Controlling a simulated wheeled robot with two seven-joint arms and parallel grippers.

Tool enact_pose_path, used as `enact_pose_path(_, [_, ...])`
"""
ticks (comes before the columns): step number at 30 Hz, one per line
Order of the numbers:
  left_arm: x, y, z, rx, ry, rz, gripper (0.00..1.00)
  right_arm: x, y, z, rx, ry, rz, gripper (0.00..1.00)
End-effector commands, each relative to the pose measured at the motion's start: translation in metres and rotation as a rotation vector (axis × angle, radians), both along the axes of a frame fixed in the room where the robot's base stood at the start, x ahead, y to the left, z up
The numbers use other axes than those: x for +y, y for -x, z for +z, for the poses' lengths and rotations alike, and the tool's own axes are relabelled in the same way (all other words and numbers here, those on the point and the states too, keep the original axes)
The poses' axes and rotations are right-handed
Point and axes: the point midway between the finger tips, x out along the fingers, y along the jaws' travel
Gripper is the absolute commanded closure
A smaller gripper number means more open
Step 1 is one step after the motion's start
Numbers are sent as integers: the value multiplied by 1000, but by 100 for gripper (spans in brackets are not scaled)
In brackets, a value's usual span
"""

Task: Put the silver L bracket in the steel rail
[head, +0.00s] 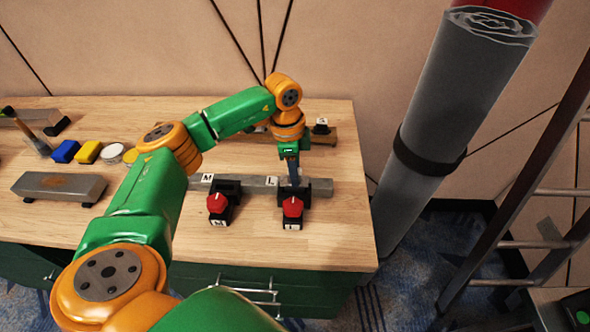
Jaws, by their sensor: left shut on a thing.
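The steel rail (322,187) lies across the right half of the wooden bench, with the labels M and L on it. Two dark clamps with red knobs sit at its front, one at M (217,203) and one at L (292,207). My left gripper (293,178) points down at the rail, just right of the L label and behind the right red knob. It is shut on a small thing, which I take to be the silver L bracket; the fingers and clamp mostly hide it. I cannot tell whether it touches the rail. My right gripper is out of view.
A grey block (60,187) lies at the left of the bench (320,240). A grey roll (440,110) and a ladder (520,180) stand right.

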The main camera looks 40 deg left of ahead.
Motion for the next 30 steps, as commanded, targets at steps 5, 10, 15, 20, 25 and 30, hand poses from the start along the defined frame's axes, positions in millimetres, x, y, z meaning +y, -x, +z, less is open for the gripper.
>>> enact_pose_path(5, [0, 0, -4, -1, 1, 0, 100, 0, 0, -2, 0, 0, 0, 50])
enact_pose_path(10, [0, 0, -9, -1, 0, 0, 100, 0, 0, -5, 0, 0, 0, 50])
enact_pose_path(15, [0, 0, -14, -1, 1, 0, 100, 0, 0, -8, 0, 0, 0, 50])
enact_pose_path(20, [0, 0, -14, -1, 0, 0, 100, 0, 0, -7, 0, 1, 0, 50])
enact_pose_path(25, [0, 0, -14, -1, 0, 0, 100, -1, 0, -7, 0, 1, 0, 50])
enact_pose_path(30, [0, 0, -15, -1, 1, 0, 100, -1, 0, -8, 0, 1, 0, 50])
